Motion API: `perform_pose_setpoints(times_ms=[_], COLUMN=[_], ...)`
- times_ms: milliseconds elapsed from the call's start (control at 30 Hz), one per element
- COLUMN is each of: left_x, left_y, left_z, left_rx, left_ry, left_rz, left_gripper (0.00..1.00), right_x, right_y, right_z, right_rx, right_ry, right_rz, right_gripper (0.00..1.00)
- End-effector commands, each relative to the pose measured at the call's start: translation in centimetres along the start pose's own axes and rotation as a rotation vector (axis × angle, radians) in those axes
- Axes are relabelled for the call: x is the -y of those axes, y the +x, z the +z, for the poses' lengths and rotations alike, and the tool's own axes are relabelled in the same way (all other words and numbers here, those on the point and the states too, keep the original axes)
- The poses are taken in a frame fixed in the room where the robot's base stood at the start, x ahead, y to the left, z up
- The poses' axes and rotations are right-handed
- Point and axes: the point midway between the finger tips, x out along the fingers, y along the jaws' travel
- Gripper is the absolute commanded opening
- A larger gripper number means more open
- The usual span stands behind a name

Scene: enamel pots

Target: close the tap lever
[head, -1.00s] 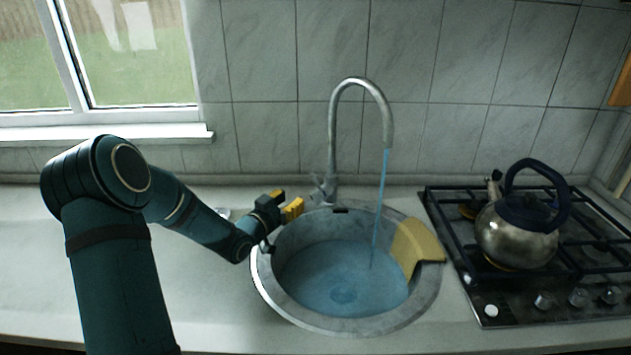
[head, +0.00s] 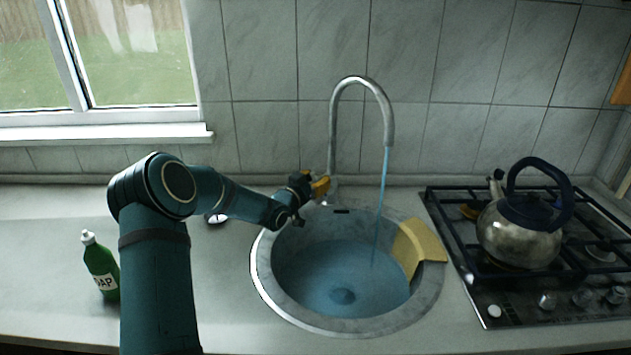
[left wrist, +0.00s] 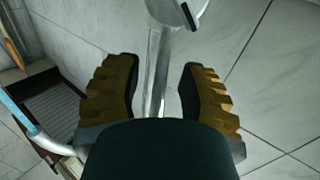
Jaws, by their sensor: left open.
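The chrome tap (head: 350,80) arches over the round sink (head: 262,285), and a blue stream of water (head: 384,200) runs from its spout. My left gripper (head: 320,186) is at the tap's base, on its left side, and covers the lever in the head view. In the left wrist view, the open yellow fingers (left wrist: 158,95) stand on either side of a slim metal part of the tap (left wrist: 157,65), with gaps beside it. I cannot tell whether this part is the lever or the post. My right gripper is not in view.
Water stands in the sink, and a yellow sponge-like piece (head: 420,245) lies on its right rim. A kettle (head: 520,235) stands on the gas hob (head: 500,290) at right. A green soap bottle (head: 102,265) stands at left. The tiled wall (head: 270,80) is close behind the tap.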

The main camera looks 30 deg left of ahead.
Motion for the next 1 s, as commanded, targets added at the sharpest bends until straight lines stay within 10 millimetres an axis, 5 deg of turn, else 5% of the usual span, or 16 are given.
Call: perform_pose_setpoints(times_ms=[100, 233, 667, 1000], left_x=[0.0, 0.0, 0.0, -0.1], left_y=[0.0, 0.0, 0.0, 0.2], left_z=[0.0, 0.0, -0.1, -0.9], left_rx=[0.000, 0.000, 0.004, 0.114], left_ry=[0.000, 0.000, 0.000, 0.003], left_rz=[0.000, 0.000, 0.000, 0.001], left_gripper=[0.43, 0.00, 0.00, 0.00], right_x=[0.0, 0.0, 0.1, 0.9], right_y=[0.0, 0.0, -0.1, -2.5], right_z=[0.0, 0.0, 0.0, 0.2], right_rx=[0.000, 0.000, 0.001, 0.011], right_ry=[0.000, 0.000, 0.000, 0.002], right_rz=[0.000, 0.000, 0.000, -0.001], right_gripper=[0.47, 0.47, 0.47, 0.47])
